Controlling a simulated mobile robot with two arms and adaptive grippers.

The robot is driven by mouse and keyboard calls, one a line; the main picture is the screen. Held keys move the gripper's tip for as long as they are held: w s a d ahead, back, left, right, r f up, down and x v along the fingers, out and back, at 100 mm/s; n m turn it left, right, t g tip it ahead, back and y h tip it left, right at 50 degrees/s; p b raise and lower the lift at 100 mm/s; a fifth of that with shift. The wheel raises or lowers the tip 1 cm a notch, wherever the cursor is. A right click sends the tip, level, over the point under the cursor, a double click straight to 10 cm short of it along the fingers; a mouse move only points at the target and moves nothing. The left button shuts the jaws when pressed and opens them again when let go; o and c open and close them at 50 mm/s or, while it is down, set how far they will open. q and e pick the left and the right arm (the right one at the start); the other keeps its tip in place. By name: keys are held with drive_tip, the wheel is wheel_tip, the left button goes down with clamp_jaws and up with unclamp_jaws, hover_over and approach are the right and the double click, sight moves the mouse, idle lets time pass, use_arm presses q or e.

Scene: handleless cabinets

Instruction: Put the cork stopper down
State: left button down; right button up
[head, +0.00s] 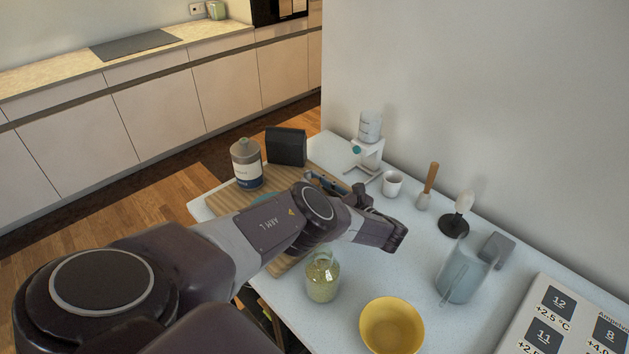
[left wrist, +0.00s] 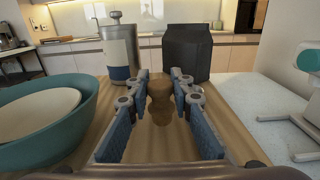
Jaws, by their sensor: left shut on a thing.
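The cork stopper (left wrist: 160,92) is brown and upright between the fingertips of my left gripper (left wrist: 160,78) in the left wrist view. The gripper is shut on it. It is over the wooden board (left wrist: 215,125), low down; I cannot tell whether its lower end touches the board. In the head view my left gripper (head: 326,182) is over the right part of the board (head: 226,200), in front of the black bag. The stopper is hidden there. My right gripper is not in view.
A grey bottle (head: 246,164) and a black bag (head: 286,147) stand behind the gripper. A teal bowl (left wrist: 48,125) is at left in the wrist view. A white dispenser (head: 367,150), a cup (head: 392,184), a glass jar (head: 322,278) and a yellow bowl (head: 391,327) stand on the white table.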

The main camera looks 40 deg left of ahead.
use_arm(q)
drive_tip(key=shift+f, duration=0.8)
drive_tip(key=c, duration=1.7)
unclamp_jaws()
